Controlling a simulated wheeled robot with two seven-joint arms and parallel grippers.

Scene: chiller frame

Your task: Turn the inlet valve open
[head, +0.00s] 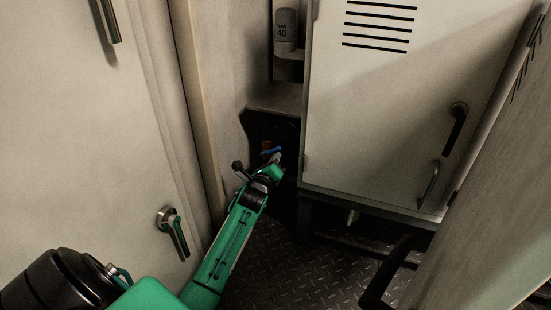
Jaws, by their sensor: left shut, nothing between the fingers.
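A small blue piece (271,151), which looks like a valve handle, shows in the dark recess left of the cabinet. My left arm reaches in from the lower left, and my left gripper (277,159) is at its far end, right beside the blue piece. The gripper is shut and empty. It is small and dark in the picture, so I cannot tell whether it touches the blue piece. The valve body is hidden in shadow and partly behind the gripper. My right gripper is not in view.
A pale cabinet (375,110) with vents and a black handle (456,130) stands right of the recess. A ledge (278,98) lies above the recess, with a grey canister (286,30) higher up. A pale door (85,150) stands left. Tread-plate floor (275,270) shows below.

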